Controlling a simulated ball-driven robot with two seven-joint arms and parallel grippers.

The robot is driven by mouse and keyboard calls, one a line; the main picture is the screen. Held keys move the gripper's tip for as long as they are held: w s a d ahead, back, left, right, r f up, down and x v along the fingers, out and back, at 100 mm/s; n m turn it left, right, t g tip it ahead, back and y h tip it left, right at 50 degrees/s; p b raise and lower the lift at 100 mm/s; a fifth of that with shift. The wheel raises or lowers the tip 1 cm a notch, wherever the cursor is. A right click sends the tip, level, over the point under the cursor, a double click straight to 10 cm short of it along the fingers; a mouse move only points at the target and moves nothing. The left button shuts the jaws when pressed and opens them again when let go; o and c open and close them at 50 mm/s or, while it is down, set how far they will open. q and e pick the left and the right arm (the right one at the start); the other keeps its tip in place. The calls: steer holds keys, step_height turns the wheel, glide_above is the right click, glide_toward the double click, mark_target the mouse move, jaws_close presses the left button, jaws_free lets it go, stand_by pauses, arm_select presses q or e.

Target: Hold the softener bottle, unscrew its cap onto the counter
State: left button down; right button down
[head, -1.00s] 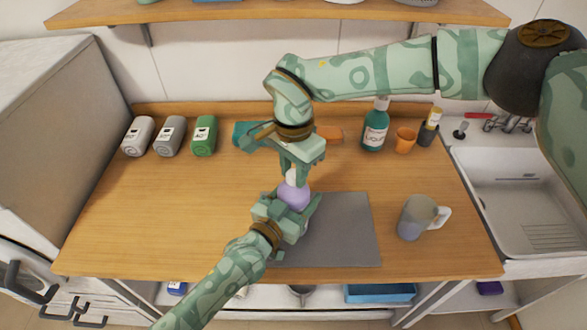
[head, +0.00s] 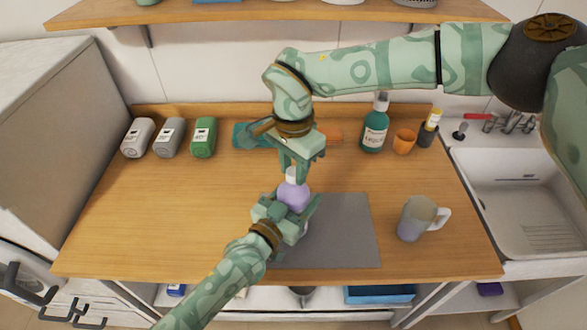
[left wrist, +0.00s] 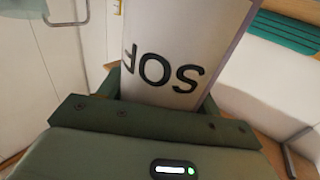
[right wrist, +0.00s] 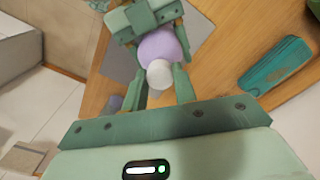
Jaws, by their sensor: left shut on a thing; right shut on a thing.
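The softener bottle (head: 293,196) is pale purple with a white cap (head: 291,175). It stands upright at the left part of the grey mat (head: 340,230). My left gripper (head: 287,213) is shut around the bottle's body; the left wrist view shows its white label (left wrist: 165,60) with large dark letters between the fingers. My right gripper (head: 295,172) comes from above and is shut on the cap. In the right wrist view the cap (right wrist: 160,74) sits between the two fingertips, above the purple shoulder. Whether the cap is still seated on the neck cannot be told.
A green liquid bottle (head: 375,130), an orange cup (head: 404,142) and several canisters (head: 203,135) line the back. The sink (head: 520,190) is at the right. The wooden counter (head: 160,210) is bare at left.

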mark_target(293, 171)
steer(key=shift+r, duration=0.55)
steer(key=shift+r, duration=0.1)
steer(key=shift+r, duration=1.95)
arm_select(q)
steer(key=shift+c, duration=1.2)
jaws_free()
steer(key=shift+s+a, duration=0.1)
